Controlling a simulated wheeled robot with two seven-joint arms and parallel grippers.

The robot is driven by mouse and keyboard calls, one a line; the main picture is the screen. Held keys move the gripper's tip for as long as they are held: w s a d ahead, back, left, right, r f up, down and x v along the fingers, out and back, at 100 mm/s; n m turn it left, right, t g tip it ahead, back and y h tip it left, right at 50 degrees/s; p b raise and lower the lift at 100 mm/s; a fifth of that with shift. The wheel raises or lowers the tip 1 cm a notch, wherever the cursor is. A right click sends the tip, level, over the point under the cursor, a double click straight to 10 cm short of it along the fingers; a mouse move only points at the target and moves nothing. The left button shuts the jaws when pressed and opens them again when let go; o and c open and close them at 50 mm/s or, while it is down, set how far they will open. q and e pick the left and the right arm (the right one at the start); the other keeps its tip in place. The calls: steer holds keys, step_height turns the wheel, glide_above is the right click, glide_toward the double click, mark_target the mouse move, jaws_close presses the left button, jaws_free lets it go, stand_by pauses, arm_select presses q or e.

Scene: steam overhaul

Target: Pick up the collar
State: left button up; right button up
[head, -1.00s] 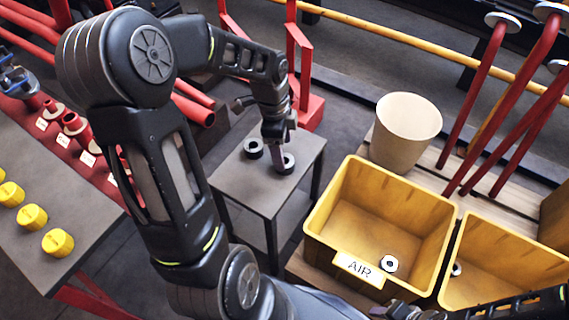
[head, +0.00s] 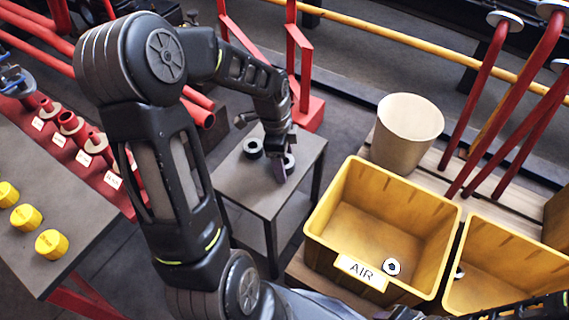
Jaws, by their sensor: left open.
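Two dark ring-shaped collars are on the small grey table (head: 240,186). One collar (head: 252,148) lies flat near the table's back. The other collar (head: 290,161) is at my left gripper (head: 281,168), which points down over the table and partly hides it. The left gripper is open, with its fingers close to this collar; I cannot tell whether they touch it or stand around it. Another ring (head: 391,267) lies in the yellow bin labelled AIR (head: 330,242). My right gripper is out of view.
A cream bucket (head: 408,135) stands behind the AIR bin. A second yellow bin (head: 510,262) is at its right. Red levers (head: 505,120) rise at the right.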

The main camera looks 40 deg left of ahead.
arm_select(q)
steer(key=shift+c, duration=0.5)
jaws_close()
stand_by(0.3)
